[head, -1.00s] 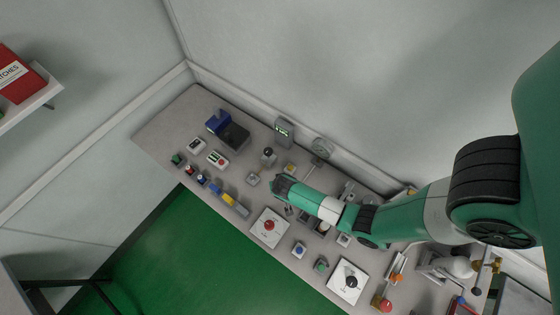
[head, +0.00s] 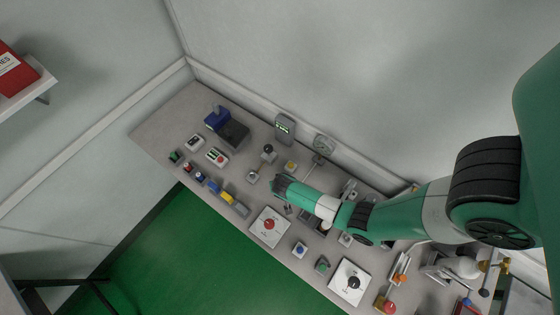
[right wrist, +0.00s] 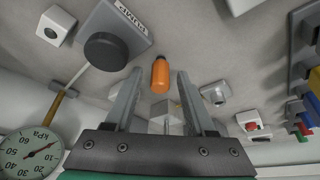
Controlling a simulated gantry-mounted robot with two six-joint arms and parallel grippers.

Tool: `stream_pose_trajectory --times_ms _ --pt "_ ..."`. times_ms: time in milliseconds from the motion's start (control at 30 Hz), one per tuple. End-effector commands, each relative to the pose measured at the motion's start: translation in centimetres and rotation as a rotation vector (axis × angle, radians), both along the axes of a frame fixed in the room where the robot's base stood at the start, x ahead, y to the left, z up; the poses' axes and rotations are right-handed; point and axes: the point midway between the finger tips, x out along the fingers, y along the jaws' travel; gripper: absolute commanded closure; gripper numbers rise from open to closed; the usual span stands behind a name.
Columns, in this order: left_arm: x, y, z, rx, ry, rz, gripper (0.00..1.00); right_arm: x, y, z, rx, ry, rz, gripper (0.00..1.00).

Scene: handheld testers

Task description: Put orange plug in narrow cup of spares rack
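The orange plug (right wrist: 160,76), a small upright-looking cylinder with a dark end, shows in the right wrist view between and just beyond the fingertips of my right gripper (right wrist: 159,80). The fingers are apart, with a gap on both sides of the plug and no visible contact. A pale grey block (right wrist: 167,112) lies in line with the plug, between the fingers. In the head view my right gripper (head: 279,186) is over the middle of the bench, and the plug is not discernible there. I cannot tell which fixture is the spares rack or its narrow cup. My left gripper is not in view.
In the right wrist view, a panel marked PUMP with a black knob (right wrist: 106,51) and a pressure gauge (right wrist: 30,150) stand to the left. A small grey fitting (right wrist: 215,93) is right of the fingers. In the head view, a red-button panel (head: 269,226) is nearby on the crowded bench.

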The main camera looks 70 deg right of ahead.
Motion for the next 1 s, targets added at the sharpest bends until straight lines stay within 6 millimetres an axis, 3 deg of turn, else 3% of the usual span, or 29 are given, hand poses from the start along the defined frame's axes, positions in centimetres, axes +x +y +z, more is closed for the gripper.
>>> stream_pose_trajectory --times_ms 333,733,1000 --pt "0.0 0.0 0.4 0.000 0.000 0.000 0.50 0.0 0.1 0.8 -0.001 -0.001 0.001 0.45" --pt "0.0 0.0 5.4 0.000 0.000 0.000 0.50 -1.5 3.1 9.2 0.000 -0.001 0.003 0.45" --pt "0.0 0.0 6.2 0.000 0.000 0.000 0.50 -2.0 4.1 11.4 -0.001 0.000 0.000 0.45"
